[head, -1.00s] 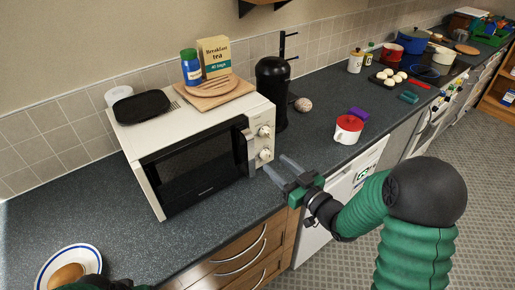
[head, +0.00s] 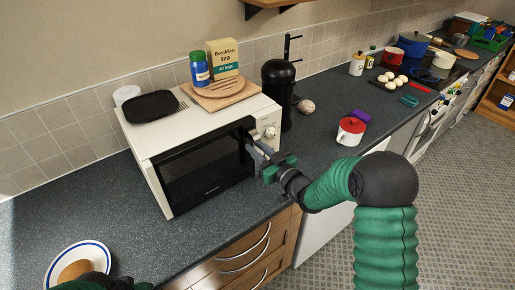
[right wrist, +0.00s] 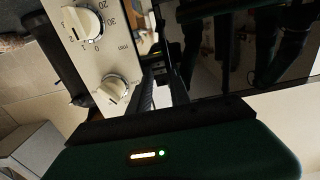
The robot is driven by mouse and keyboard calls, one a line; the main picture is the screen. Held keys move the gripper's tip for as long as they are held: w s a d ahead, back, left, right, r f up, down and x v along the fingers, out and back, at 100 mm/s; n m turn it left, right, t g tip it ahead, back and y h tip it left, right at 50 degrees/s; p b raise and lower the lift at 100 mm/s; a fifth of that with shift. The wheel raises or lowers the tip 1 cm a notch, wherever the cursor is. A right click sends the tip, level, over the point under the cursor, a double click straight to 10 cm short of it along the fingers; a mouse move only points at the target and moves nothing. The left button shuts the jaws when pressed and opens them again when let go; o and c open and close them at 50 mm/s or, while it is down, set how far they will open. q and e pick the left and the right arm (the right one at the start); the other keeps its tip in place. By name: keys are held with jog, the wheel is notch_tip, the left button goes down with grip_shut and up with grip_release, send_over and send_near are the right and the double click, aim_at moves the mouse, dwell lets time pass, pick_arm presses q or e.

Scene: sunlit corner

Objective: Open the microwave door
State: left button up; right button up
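The white microwave (head: 135,140) stands on the dark counter with its black glass door (head: 205,170) shut. The door's upright handle (head: 249,138) is at its right edge, beside the control knobs (head: 270,132). My right gripper (head: 257,150) is at the handle, its fingers drawn close together on it; the fingers partly hide the handle. In the right wrist view the two fingers (right wrist: 162,85) reach up between the knob panel (right wrist: 90,45) and the dark door. My left gripper (head: 95,282) shows only in part at the bottom left; its fingers cannot be made out.
A plate with bread (head: 78,265) is at the front left. Counter before the door is clear.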

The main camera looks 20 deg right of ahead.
jog(key=shift+a, duration=0.25)
grip_shut()
jog(key=shift+d, duration=0.3)
dwell(0.5)
